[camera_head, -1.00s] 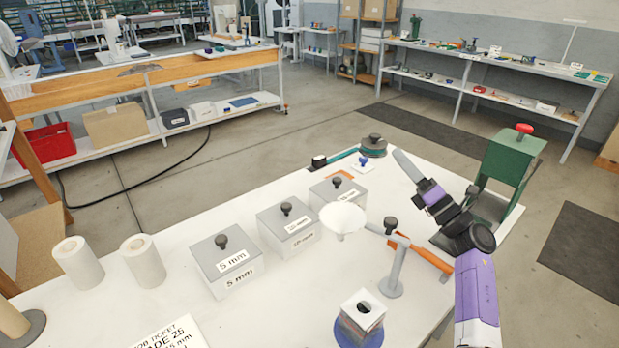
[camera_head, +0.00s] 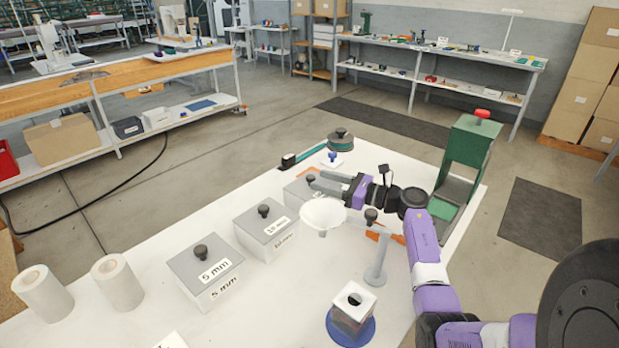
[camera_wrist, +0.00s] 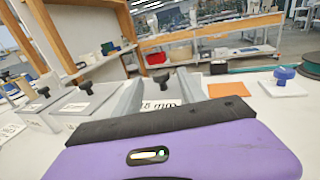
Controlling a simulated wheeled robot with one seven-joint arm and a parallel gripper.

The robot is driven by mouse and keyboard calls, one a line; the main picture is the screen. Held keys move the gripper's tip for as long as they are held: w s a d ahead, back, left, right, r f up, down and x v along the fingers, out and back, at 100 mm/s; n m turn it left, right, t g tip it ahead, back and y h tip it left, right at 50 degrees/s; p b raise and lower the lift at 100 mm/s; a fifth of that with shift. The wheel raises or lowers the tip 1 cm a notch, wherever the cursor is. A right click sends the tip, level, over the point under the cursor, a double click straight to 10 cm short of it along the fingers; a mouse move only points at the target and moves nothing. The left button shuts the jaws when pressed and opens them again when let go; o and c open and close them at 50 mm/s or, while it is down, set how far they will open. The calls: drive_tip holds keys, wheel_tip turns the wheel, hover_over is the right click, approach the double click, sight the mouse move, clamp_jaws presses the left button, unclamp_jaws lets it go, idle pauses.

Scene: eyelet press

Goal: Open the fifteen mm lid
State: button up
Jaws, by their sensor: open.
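The third grey box (camera_head: 296,186), farthest along the row, has a grey lid with a dark knob (camera_head: 311,178); the white funnel partly hides it in the head view. In the wrist view its knob (camera_wrist: 161,78) appears between the fingers, and its label (camera_wrist: 158,103) ends in "mm" but its number is not clear. My gripper (camera_head: 316,181) is open, with its fingers reaching left over this box. In the wrist view the two fingers (camera_wrist: 158,88) spread either side of the knob. I cannot tell whether they touch it. The lid looks seated on its box.
The 5 mm box (camera_head: 205,270) and a middle box (camera_head: 264,230) stand nearer in the row. A white funnel (camera_head: 322,215) on a grey stand (camera_head: 376,262) is close below my gripper. A green press (camera_head: 467,155) stands right. A blue-knobbed stamp (camera_head: 332,158) sits behind.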

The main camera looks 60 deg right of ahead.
sight(310, 176)
drive_tip(key=shift+w, duration=2.35)
clamp_jaws()
